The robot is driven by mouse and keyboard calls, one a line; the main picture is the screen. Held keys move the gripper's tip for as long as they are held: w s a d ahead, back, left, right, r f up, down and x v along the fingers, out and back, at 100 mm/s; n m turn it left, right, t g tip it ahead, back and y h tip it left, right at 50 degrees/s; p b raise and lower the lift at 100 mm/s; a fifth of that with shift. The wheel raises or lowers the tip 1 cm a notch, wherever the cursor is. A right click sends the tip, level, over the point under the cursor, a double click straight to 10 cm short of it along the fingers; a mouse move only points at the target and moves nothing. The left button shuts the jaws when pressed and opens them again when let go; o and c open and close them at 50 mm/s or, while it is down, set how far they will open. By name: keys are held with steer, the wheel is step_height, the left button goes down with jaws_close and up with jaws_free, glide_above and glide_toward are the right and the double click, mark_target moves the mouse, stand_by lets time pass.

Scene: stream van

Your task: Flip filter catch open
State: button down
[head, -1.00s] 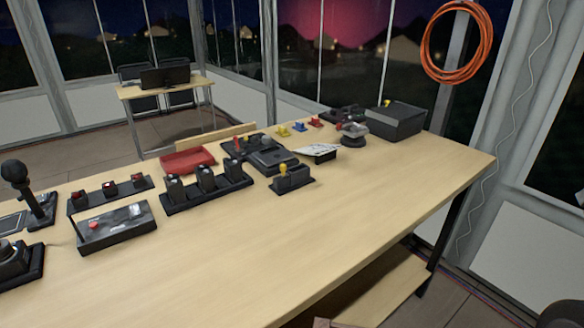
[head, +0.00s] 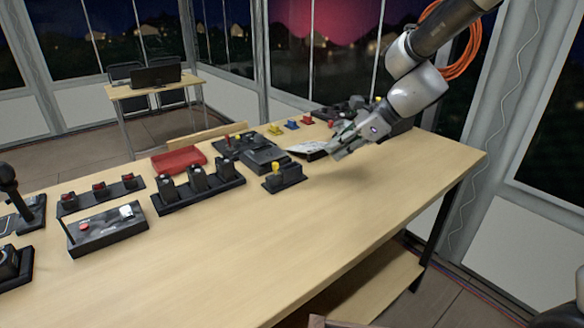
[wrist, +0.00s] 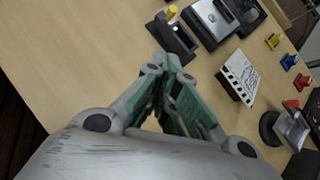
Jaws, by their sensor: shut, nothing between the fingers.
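My gripper (head: 340,150) is shut and empty, above the right part of the table near a black-and-white clapperboard (head: 308,149). In the wrist view its green-padded fingers (wrist: 172,66) meet just in front of a small black block with a yellow knob (wrist: 172,12). That block (head: 283,178) also shows left of my gripper in the head view. Behind it is a black box with a grey top (head: 266,160); a silver plate (wrist: 210,18) shows on it in the wrist view. I cannot tell which part is the filter catch.
A row of black switches (head: 198,185), a red tray (head: 178,160) and a control box (head: 105,232) stand to the left. The clapperboard (wrist: 240,77) is right of my fingers. The table's front half (head: 300,240) is clear.

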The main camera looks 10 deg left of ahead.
steer(key=shift+w+a+f+m, duration=0.15)
steer(key=shift+a+f+m, duration=0.15)
steer(key=shift+a, duration=0.3)
steer(key=x, duration=0.9)
steer(key=shift+a+f, duration=0.3)
steer(key=a, duration=0.3)
steer(key=shift+w+a, duration=0.15)
steer(key=shift+a, duration=0.4)
